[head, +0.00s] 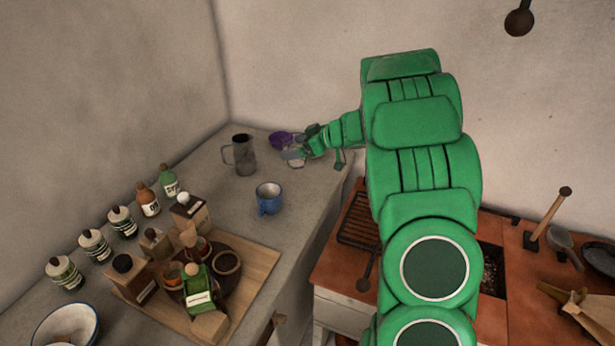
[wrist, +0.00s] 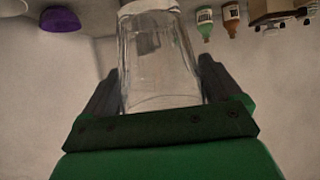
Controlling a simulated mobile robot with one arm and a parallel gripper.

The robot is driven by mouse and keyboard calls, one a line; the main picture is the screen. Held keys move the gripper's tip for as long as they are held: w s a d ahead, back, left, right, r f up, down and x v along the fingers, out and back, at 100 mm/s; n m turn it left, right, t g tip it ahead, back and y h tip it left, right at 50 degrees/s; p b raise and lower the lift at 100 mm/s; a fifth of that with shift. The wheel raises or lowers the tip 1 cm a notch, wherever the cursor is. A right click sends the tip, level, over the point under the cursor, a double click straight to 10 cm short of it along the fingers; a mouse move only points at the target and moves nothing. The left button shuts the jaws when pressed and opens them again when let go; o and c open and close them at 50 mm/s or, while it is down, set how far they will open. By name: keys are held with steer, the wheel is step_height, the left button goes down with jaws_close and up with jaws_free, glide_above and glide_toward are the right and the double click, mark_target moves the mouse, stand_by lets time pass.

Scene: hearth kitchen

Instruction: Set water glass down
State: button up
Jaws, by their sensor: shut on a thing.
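The clear water glass (wrist: 158,75) stands out between the two dark fingers of my gripper (wrist: 157,68) in the wrist view. My gripper is shut on it, one finger along each side. In the head view my gripper (head: 297,156) is over the far end of the grey counter, close to the back wall. The glass is small and partly hidden by the gripper there. I cannot tell whether its base touches the counter.
A purple bowl (head: 280,140) is just behind my gripper. A grey metal pitcher (head: 243,155) and a blue mug (head: 269,198) stand to its left on the counter (head: 315,205). Bare counter lies between mug and gripper. A stove with a grate (head: 358,222) adjoins the counter's right edge.

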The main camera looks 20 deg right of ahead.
steer(key=s+d, duration=0.4)
steer(key=shift+w+d+f, duration=0.5)
steer(key=shift+w+f, duration=1.25)
steer(key=shift+w, duration=0.45)
steer(key=shift+w+d+f, duration=0.55)
steer(key=shift+w+f, duration=1.2)
steer(key=shift+w, duration=0.5)
steer(key=shift+w+d+f, duration=0.5)
steer(key=shift+w+f, duration=1.25)
steer(key=shift+w, duration=0.45)
steer(key=shift+f, duration=1.4)
steer(key=o, duration=0.9)
steer(key=shift+f, duration=0.15)
